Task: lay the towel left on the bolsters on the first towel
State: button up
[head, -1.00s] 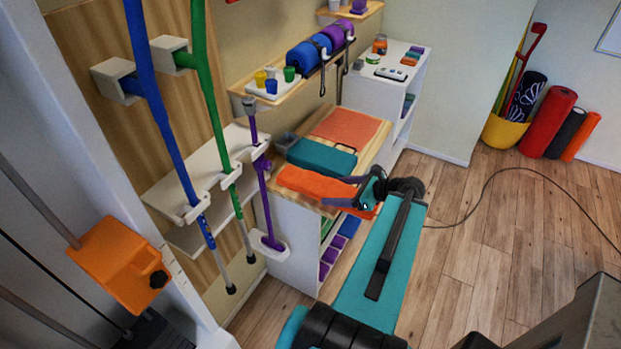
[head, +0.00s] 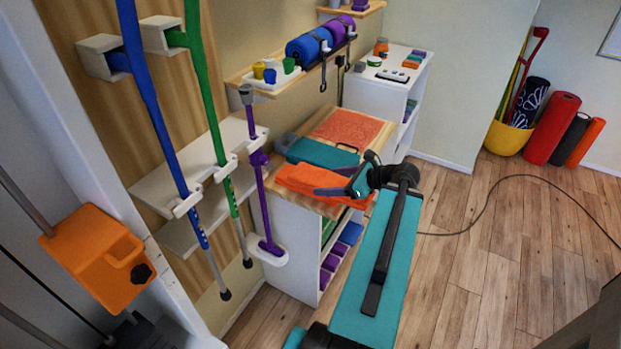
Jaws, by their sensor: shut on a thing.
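My gripper (head: 338,182) is at the front right of a wood-topped cabinet (head: 287,201). It is shut on a bright orange folded towel (head: 298,178), at the towel's right end. The towel lies along the front of the top; whether it touches the wood is unclear. Behind it lies a flat teal folded piece (head: 318,153), apparently cloth. At the back lies a salmon, rough-textured flat piece (head: 347,126), perhaps another towel. I cannot tell which is the first towel. Blue and purple rolls (head: 308,44), possibly the bolsters, sit on the wall shelf.
Blue, green and purple poles (head: 262,205) hang in wall brackets left of the cabinet. A white shelf unit (head: 377,95) stands behind.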

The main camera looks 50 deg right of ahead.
aim_at(310, 165)
jog(key=shift+w+f+b, duration=0.1)
jog(key=shift+w+b, duration=0.15)
jog(key=shift+b, duration=0.2)
jog(key=w+p, duration=0.1)
jog(key=w, duration=0.2)
jog(key=w+d, duration=0.1)
jog(key=w, duration=0.2)
jog(key=w+d+p, duration=0.1)
jog(key=w, duration=0.2)
jog(key=shift+w+f+p, duration=0.15)
jog(key=shift+f+p, duration=0.1)
jog(key=shift+p, duration=0.05)
jog(key=shift+w+d+f, duration=0.1)
jog(key=shift+w, duration=0.5)
jog(key=shift+f, duration=0.1)
jog(key=shift+f+p, duration=0.65)
jog(key=shift+f, duration=1.05)
jog(key=shift+f, duration=0.1)
jog(key=o, duration=1.2)
